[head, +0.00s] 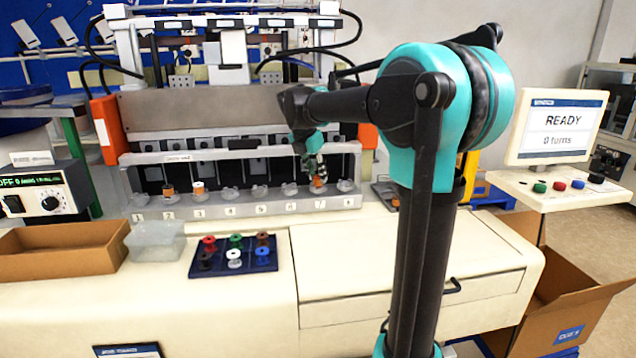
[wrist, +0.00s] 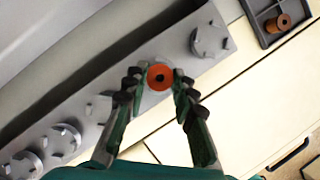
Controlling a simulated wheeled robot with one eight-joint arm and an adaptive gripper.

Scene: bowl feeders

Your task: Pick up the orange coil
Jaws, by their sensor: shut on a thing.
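The orange coil (wrist: 160,77) shows in the wrist view as an orange disc with a dark centre hole, between the two finger tips. My gripper (wrist: 158,87) is shut on it, with one dark ridged finger on each side. In the head view my gripper (head: 316,172) is at the row of holders, near the position labelled 7, and the coil (head: 318,182) shows as a small orange patch below the fingers. I cannot tell whether the coil still rests in its holder.
The holder row (head: 240,208) carries numbered positions; two at the left hold coils. A blue tray (head: 208,270) of several coloured spools, a clear bin (head: 155,241) and a cardboard box (head: 62,251) stand in front. A grey tray (wrist: 262,38) holds a copper-coloured spool. A screen (head: 556,125) reads READY.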

